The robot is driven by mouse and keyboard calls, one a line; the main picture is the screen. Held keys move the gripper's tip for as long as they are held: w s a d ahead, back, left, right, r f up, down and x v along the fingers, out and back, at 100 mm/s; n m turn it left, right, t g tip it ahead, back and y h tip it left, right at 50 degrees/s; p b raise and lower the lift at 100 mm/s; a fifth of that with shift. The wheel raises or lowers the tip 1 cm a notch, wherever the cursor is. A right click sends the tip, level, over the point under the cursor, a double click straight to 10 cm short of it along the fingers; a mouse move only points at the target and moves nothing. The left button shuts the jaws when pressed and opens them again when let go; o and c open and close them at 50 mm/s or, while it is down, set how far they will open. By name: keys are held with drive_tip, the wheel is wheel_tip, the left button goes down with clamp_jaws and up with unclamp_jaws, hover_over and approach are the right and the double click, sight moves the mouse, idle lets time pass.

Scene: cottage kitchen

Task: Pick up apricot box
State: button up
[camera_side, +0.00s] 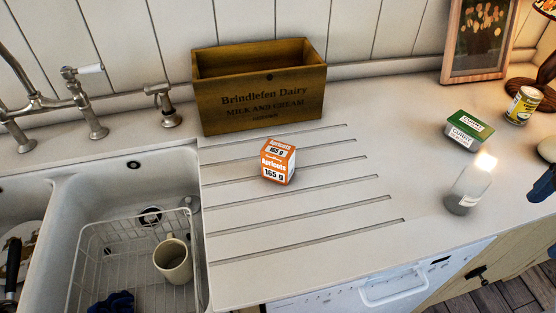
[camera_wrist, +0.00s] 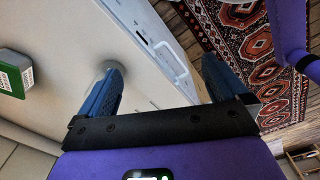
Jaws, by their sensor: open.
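The apricot box (camera_side: 278,161) is a small orange and white carton marked "Apricots 165 g". It stands upright on the grooved drainer part of the white worktop in the side view, in front of the wooden crate. It does not show in the wrist view. My gripper (camera_wrist: 165,80) shows in the wrist view with its two blue fingers wide apart and nothing held between them.
A wooden crate (camera_side: 262,102) stands behind the box. The sink with a wire rack (camera_side: 100,235) and mug (camera_side: 173,260) is left.

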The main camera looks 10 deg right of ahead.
drive_tip(key=shift+c, duration=0.2)
drive_tip(key=w+a+r+n+t+h, duration=0.15)
drive_tip(key=w+a+n, duration=0.35)
drive_tip(key=w+a, duration=0.55)
drive_tip(key=w+a+r+n+t+h, duration=0.1)
drive_tip(key=w+a+n+t+h, duration=0.25)
drive_tip(key=w+a, duration=0.75)
drive_tip(key=a+n+t+h, duration=0.15)
drive_tip(key=a+n, duration=0.25)
drive_tip(key=a, duration=1.1)
drive_tip(key=n+t+h, duration=0.2)
drive_tip(key=n+t, duration=0.1)
drive_tip(key=t, duration=0.1)
approach(277, 150)
drive_tip(key=shift+x, duration=5.25)
drive_tip(key=shift+c, duration=0.3)
